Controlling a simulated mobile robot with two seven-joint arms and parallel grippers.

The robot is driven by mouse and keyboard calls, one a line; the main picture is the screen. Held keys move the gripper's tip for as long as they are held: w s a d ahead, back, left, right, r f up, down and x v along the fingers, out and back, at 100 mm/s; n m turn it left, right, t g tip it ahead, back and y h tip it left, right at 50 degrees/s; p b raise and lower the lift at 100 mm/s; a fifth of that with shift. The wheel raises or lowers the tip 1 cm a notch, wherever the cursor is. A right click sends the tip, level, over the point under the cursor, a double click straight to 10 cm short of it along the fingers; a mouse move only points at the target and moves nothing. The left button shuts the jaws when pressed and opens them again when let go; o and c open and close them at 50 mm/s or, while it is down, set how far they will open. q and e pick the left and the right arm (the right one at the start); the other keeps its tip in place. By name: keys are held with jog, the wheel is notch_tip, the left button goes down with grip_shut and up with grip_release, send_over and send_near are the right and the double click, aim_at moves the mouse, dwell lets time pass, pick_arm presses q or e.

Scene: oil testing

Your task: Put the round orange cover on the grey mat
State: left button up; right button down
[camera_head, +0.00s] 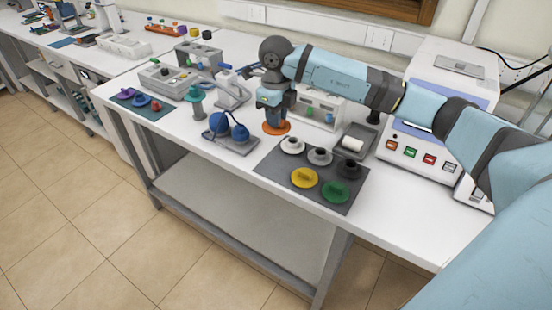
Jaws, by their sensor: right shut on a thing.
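The round orange cover (277,127) is under my right gripper (276,117), which points down and is shut on it. The cover is low over the white table, just beyond the far left corner of the grey mat. I cannot tell whether it touches the table. The grey mat (268,172) lies near the table's front edge. On it are a yellow cover (304,177), a green cover (335,191), and white (292,145), grey (320,156) and black (348,168) round pieces. My left gripper is not in view.
A stand with blue round flasks (231,130) is left of the mat. A grey tray with a white roll (353,144) is behind it on the right. A white machine with coloured buttons (435,125) stands at the right. A teal mat with small covers (143,104) lies at the left.

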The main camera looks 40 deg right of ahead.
notch_tip(320, 180, down, 10)
jog(key=shift+r+p, duration=0.1)
jog(key=shift+p, duration=0.25)
jog(key=shift+f, duration=2.1)
jog(key=shift+f, duration=0.1)
jog(key=c, duration=1.1)
grip_release()
